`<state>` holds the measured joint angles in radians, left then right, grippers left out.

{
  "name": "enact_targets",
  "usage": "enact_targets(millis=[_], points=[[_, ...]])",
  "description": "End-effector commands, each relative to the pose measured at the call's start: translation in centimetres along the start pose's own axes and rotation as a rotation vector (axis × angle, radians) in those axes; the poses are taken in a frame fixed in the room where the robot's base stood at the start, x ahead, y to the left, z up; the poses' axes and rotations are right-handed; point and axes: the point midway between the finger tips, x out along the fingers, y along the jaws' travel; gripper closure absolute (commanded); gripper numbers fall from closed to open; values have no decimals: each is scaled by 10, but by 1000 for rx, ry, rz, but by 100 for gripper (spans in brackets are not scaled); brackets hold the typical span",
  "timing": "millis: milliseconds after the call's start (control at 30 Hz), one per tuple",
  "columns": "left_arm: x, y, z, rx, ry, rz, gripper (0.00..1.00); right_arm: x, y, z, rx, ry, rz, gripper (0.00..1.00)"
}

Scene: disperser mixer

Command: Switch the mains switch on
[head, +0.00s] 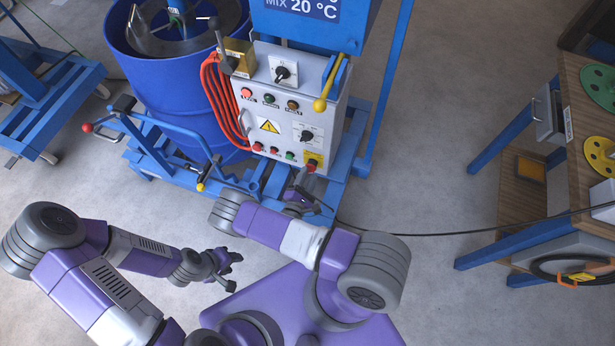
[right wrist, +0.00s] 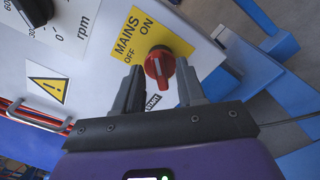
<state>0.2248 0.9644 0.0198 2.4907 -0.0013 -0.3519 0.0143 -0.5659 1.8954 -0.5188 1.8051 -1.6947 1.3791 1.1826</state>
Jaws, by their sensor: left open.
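The mains switch is a red knob (right wrist: 160,66) on a yellow plate (right wrist: 140,32) lettered MAINS, OFF and ON. In the head view its red knob (head: 311,165) sits at the lower right of the grey control panel (head: 285,112). A pale mark runs along the knob's grip; I cannot tell which label it points to. My right gripper (right wrist: 158,84) is open in front of the plate, with one finger on each side of the knob; I cannot tell whether they touch it. My left gripper (head: 228,270) is open and empty, well away to the lower left.
Red cables (head: 222,105) hang at the panel's left, beside the blue drum (head: 160,85). A yellow-knobbed lever (head: 328,90) sticks out at the panel's upper right. A blue wheeled frame (head: 165,165) lies below.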

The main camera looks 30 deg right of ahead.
Motion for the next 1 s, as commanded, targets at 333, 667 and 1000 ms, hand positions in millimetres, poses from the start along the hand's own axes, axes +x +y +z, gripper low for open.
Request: enact_targets(millis=[333,667,1000], points=[[-2,1,0,0,0,0,57,-12,1,0,-2,1,2,61],[-9,4,0,0,0,0,57,-64,1,0,-1,2,2,61],[-10,4,0,0,0,0,57,-76,0,0,-1,0,1,61]])
